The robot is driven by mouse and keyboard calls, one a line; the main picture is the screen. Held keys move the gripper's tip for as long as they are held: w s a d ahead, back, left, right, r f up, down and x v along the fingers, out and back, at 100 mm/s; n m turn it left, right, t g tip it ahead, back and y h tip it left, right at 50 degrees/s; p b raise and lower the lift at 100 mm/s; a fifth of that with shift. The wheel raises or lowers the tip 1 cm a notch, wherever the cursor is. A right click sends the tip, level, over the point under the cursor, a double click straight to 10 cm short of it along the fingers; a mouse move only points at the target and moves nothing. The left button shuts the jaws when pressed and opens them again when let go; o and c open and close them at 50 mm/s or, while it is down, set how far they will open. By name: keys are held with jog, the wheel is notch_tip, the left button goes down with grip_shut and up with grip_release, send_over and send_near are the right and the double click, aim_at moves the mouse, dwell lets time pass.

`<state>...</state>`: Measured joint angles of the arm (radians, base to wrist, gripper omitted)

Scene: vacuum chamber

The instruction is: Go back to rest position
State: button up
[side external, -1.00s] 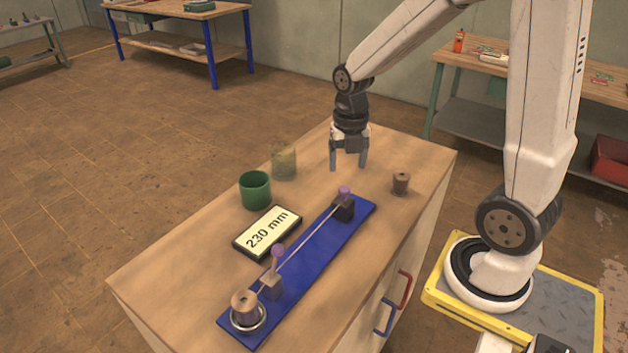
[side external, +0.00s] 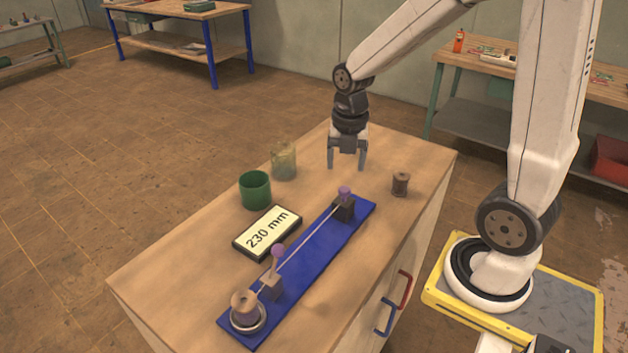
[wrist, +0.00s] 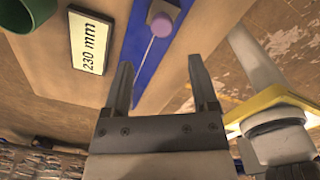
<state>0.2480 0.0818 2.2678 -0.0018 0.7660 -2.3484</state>
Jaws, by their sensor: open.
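My gripper (side external: 346,166) hangs above the far part of the wooden cabinet top, pointing down. Its two fingers are apart with nothing between them. In the wrist view my gripper (wrist: 160,85) also shows open and empty, with the blue board (wrist: 140,50) beyond it. The blue board (side external: 318,254) lies along the cabinet top, with a thread stretched between two posts with purple knobs. The far purple knob (side external: 344,193) stands nearest my gripper, apart from it.
A spool (side external: 400,184) stands right of my gripper; another spool (side external: 244,304) sits at the board's near end. A green cup (side external: 255,190), a glass jar (side external: 284,162) and a "230 mm" display (side external: 267,233) stand left of the board. The far cabinet top is clear.

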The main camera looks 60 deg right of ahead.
jog(key=s+a+f+m+t, duration=0.1)
jog(key=a+m, duration=0.3)
jog(key=m, duration=0.8)
jog(key=s+a+f+m+t, duration=0.1)
jog(key=s+a+f+m, duration=0.1)
jog(key=m, duration=1)
jog(key=shift+a+f, duration=0.65)
jog(key=shift+a, duration=0.35)
